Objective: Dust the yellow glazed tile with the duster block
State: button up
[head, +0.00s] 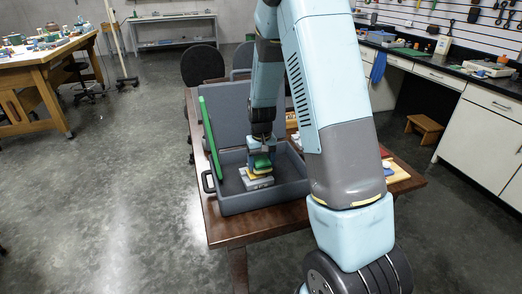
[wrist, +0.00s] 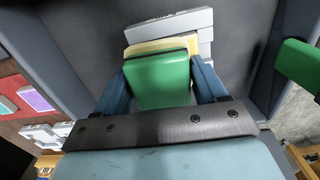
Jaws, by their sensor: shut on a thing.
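My gripper (head: 262,157) is inside the grey case, pointing down, with its fingers shut on the sides of a green block, which I take to be the duster block (head: 262,162). In the wrist view the green block (wrist: 160,80) fills the space between the blue fingers. The yellow tile (head: 256,171) lies directly below the block, on a light grey stepped stand (head: 258,183). I cannot tell whether block and tile touch.
The open grey case (head: 292,190) sits on a brown wooden table (head: 270,231), its walls close around my gripper. A long green bar (head: 210,135) leans at the case's left side. Small coloured pieces (wrist: 35,98) lie outside the case. Chairs (head: 202,65) stand behind.

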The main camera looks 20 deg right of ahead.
jog(key=shift+s+a+r, duration=0.1)
jog(key=shift+s+r, duration=0.1)
jog(key=shift+r, duration=0.35)
jog(key=shift+a+r, duration=0.2)
jog(key=shift+r, duration=2.35)
